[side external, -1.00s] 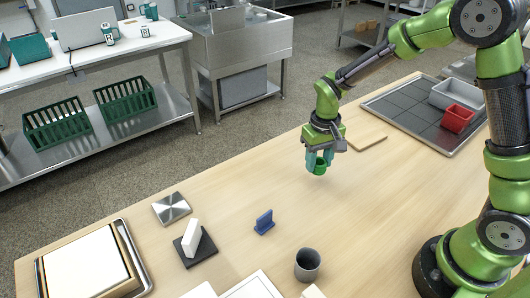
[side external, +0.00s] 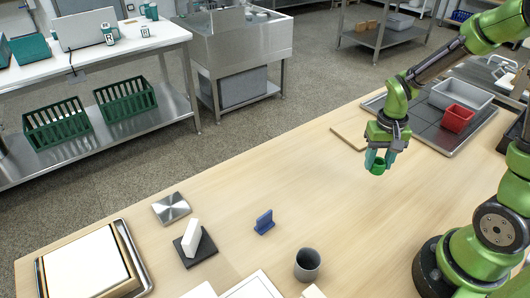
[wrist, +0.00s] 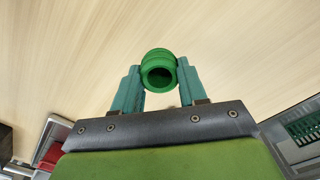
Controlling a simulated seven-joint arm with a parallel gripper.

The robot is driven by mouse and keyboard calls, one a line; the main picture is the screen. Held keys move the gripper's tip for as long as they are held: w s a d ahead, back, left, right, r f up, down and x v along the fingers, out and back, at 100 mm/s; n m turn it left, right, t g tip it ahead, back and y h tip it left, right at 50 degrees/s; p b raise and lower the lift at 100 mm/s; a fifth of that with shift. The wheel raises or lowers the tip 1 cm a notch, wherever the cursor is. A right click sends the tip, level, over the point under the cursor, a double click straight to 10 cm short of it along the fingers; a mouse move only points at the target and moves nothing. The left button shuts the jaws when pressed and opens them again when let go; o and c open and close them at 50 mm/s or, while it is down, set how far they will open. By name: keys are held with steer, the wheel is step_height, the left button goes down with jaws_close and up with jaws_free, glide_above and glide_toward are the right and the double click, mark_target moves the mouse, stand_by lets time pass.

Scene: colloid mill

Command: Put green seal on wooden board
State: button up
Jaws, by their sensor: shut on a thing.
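The green seal (side external: 378,167) is a short ribbed ring with an open bore. My gripper (side external: 379,161) is shut on it and holds it above the bare table, near the wooden board. In the wrist view the seal (wrist: 158,72) sits between the two teal fingers of my gripper (wrist: 159,80). The wooden board (side external: 346,133) is a thin, light brown slab lying flat on the table, just behind and left of my gripper. My gripper hides part of the board's right side. I cannot make out the board in the wrist view.
A dark tray (side external: 428,138) with a red bin (side external: 457,118) and a grey bin (side external: 461,97) lies to the right of the board. A blue stand (side external: 264,222), a grey cup (side external: 307,265) and a white block on a black base (side external: 196,248) stand nearer. The table's middle is clear.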

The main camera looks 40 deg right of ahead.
steer(key=d+m, duration=0.1)
steer(key=d, duration=0.1)
steer(key=w+d+m, duration=0.1)
steer(key=d, duration=0.2)
steer(key=w+d+r+m, duration=0.1)
steer(key=d, duration=0.1)
steer(key=shift+d, duration=0.2)
glide_above(359, 131)
steer(key=shift+f, duration=0.5)
steer(key=shift+w+f, duration=0.1)
steer(key=shift+f, duration=1.65)
steer(key=shift+f, duration=0.2)
steer(key=o, duration=1)
steer(key=shift+r, duration=0.15)
